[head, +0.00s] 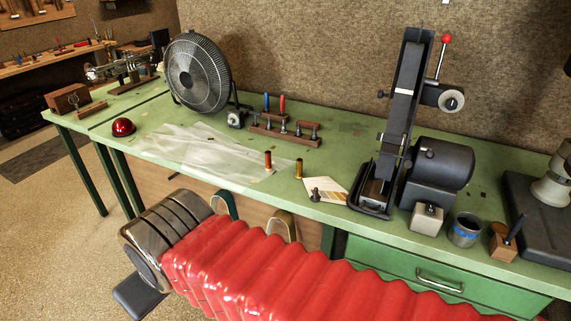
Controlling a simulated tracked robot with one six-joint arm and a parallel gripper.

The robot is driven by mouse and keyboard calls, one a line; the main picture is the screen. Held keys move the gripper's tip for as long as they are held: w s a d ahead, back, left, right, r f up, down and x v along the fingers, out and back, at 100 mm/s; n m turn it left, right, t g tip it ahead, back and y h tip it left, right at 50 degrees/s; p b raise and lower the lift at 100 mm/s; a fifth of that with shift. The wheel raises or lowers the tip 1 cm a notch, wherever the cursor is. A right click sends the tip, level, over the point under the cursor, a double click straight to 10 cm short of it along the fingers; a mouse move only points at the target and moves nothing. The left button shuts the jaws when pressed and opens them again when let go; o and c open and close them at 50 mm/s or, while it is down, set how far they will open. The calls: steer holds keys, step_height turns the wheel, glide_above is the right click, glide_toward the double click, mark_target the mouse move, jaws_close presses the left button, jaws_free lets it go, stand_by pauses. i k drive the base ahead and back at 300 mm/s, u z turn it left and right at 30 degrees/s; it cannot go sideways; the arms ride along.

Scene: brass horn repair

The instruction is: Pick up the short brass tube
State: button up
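A short brass tube (298,168) stands upright near the front edge of the green workbench (350,228), left of the belt sander. A similar copper-orange tube (268,161) stands upright a little to its left, apart from it, on the edge of a clear sheet. No gripper fingers can be made out, so I cannot see how my gripper stands relative to the tubes. Nothing touches or covers the brass tube.
The belt sander (404,110) stands right of the tubes, with a paper card (325,190) before it. A fan (197,75) and a wooden tool rack (284,133) stand behind. A large red ribbed sleeve (270,270) fills the foreground. The clear sheet (200,150) lies left.

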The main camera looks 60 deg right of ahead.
mark_target(299, 161)
steer(key=z, duration=0.3)
steer(key=i, duration=0.65)
steer(key=z, duration=0.9)
steer(key=i, duration=0.6)
steer(key=z, duration=0.4)
